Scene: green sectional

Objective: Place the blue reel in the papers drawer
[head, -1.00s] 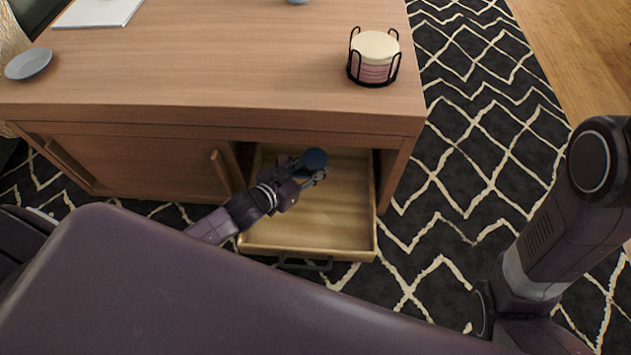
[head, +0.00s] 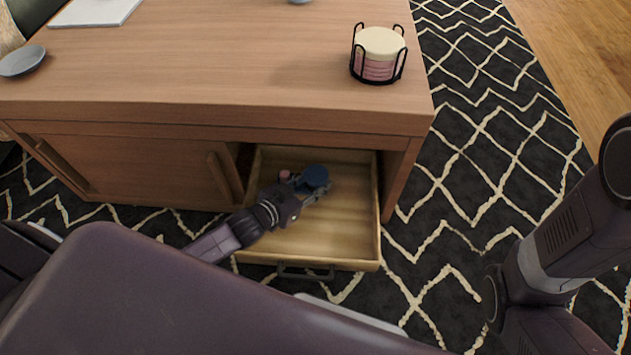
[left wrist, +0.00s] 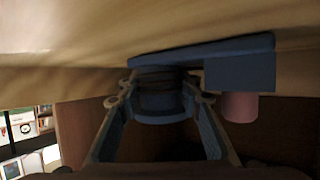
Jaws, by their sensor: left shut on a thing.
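The blue reel (head: 316,176) is between the fingers of my left gripper (head: 304,187), which is shut on it. Both are within the outline of the open papers drawer (head: 340,236), toward its back. In the left wrist view the reel (left wrist: 200,62) shows a wide blue flange and a narrower part between the fingertips (left wrist: 160,100). A small pink thing (head: 284,175) is beside the gripper in the drawer; it also shows in the left wrist view (left wrist: 239,107). I cannot tell whether the reel touches the drawer floor. My right gripper is not in view.
The drawer is pulled out from a wooden table (head: 220,60). On the table stand a black holder with round coasters (head: 379,55), a grey dish (head: 22,61) and white papers (head: 95,12). The drawer's front and right floor is bare. A patterned rug (head: 480,170) surrounds the table.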

